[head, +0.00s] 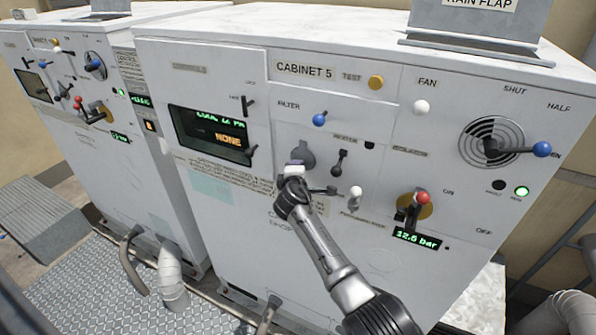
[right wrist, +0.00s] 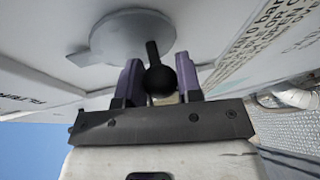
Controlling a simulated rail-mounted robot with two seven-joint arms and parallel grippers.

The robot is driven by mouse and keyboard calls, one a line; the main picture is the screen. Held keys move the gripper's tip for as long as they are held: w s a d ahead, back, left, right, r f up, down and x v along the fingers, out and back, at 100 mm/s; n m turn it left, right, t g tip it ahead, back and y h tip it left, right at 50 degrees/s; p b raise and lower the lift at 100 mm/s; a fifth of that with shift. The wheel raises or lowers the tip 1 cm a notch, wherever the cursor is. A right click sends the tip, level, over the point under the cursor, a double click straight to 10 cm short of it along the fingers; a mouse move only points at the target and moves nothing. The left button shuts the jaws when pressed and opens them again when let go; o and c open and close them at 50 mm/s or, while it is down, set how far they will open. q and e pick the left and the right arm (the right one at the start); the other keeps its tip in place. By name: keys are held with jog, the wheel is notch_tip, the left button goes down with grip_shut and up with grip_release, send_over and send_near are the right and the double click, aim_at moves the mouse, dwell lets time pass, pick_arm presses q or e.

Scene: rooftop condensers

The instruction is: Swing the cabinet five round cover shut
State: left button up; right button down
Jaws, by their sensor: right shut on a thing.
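The grey round cover (head: 303,153) is on the front of cabinet 5 (head: 250,180), left of the black lever and below the filter handle. Its lower part is hidden by my right gripper (head: 294,170). In the right wrist view the grey disc (right wrist: 130,38) has a flat tab on its left side. A black rod ending in a ball knob (right wrist: 160,80) stands out in front of it. The purple fingers of my right gripper (right wrist: 158,85) are on both sides of this knob, shut on it. I cannot tell how far the cover is swung. My left gripper is not in view.
A black lever (head: 340,160) and a white-tipped lever (head: 355,193) stick out close right of my gripper. The red-knobbed handle (head: 422,198) and blue-knobbed vent handle (head: 541,149) are farther right. Another cabinet (head: 95,120) stands at left. Pipes (head: 172,280) run below.

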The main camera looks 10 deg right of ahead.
jog(key=c, duration=0.8)
grip_release()
jog(key=shift+b+v, duration=0.3)
jog(key=shift+v, duration=6.6)
